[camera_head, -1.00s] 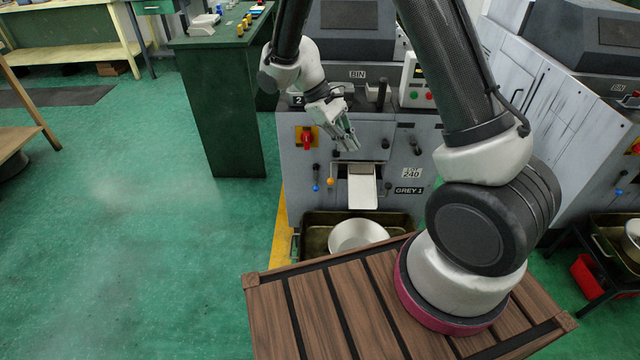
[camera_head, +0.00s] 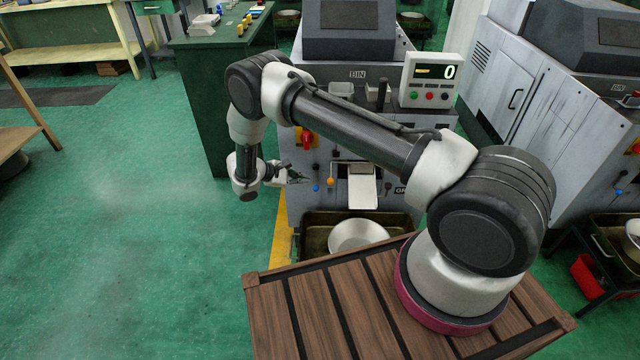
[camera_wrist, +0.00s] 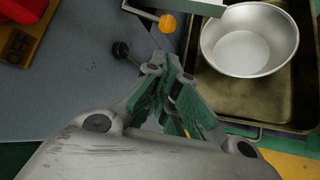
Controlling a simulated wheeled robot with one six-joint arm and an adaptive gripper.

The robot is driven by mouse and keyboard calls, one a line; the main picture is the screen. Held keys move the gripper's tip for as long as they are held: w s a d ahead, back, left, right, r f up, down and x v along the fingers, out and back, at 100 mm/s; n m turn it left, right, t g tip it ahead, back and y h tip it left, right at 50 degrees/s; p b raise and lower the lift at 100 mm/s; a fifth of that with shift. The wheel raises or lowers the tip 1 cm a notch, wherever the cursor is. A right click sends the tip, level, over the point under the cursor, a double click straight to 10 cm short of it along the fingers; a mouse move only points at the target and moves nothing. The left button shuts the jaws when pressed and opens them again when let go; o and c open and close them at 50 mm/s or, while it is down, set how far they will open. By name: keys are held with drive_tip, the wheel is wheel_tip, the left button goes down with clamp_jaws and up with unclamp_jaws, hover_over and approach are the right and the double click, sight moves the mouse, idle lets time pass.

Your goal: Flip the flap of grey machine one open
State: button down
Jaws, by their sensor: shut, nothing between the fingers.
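Grey machine one (camera_head: 400,135) stands in the middle of the head view, its label now mostly covered by my arm. A pale chute or flap (camera_head: 362,190) sticks out low on its front; I cannot tell its exact position. An orange knob (camera_head: 330,182) on a thin rod is just left of it, and the knob shows near the top of the wrist view (camera_wrist: 167,23). My gripper (camera_head: 298,177) is shut and empty, low at the machine's left front. In the wrist view its fingertips (camera_wrist: 172,68) are apart from the orange knob.
A metal pan (camera_head: 358,235) sits in a brass-coloured tray (camera_head: 405,222) under the chute. A red switch (camera_head: 306,138), a blue knob (camera_head: 316,188) and a black knob (camera_wrist: 120,50) are nearby. Green floor (camera_head: 130,230) is clear on the left.

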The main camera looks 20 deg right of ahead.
idle(0.3)
drive_tip(key=x, duration=1)
